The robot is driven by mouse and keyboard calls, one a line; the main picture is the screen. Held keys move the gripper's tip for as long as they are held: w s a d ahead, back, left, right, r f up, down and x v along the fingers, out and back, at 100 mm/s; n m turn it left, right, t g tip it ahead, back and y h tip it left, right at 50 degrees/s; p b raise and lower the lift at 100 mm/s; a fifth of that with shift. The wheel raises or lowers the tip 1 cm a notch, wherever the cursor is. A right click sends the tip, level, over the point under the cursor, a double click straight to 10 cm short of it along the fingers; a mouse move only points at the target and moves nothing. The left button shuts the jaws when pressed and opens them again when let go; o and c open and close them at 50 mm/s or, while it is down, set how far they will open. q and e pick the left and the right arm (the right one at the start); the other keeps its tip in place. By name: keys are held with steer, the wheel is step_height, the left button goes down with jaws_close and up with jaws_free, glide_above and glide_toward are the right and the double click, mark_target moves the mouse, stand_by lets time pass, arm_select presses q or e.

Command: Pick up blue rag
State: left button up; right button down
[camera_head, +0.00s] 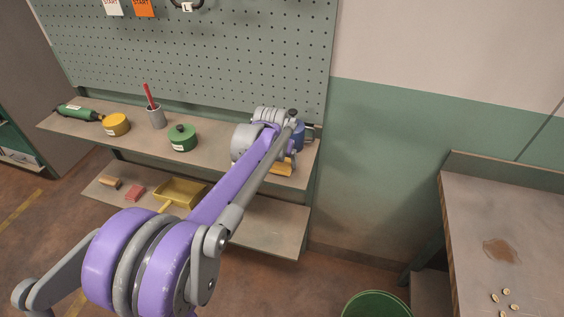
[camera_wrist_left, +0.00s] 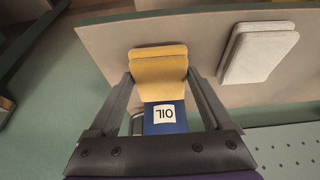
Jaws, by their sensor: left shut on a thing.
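My left gripper (camera_wrist_left: 160,78) is shut on a folded yellow rag (camera_wrist_left: 158,62), which sits between its two fingers in the left wrist view. In the head view the yellow rag (camera_head: 283,168) shows under my left wrist at the right end of the upper shelf. A blue can labelled OIL (camera_wrist_left: 166,122) stands close by the yellow rag; its blue side (camera_head: 299,136) also shows in the head view. A folded pale grey rag (camera_wrist_left: 258,52) lies beside them. I see no blue rag in either view. My right gripper is not in view.
The upper shelf (camera_head: 215,150) also holds a green tin (camera_head: 182,138), a grey cup (camera_head: 156,117) with a red handle, a yellow tape roll (camera_head: 116,124) and a green tool (camera_head: 78,112). A yellow dustpan (camera_head: 182,191) lies on the lower shelf. A workbench (camera_head: 520,215) stands at right.

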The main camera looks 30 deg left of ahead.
mark_target(281, 165)
arm_select(q)
steer(key=v, duration=0.2)
steer(key=w+v, duration=0.1)
steer(key=v, duration=0.3)
steer(key=shift+w+a+r, duration=0.15)
steer(key=shift+r, duration=0.15)
steer(key=s+d+b, duration=0.1)
steer(key=s+d, duration=0.3)
steer(key=s, duration=1.4)
steer(key=shift+d, duration=0.2)
steer(key=shift+s+f, duration=0.1)
steer(key=shift+s, duration=0.05)
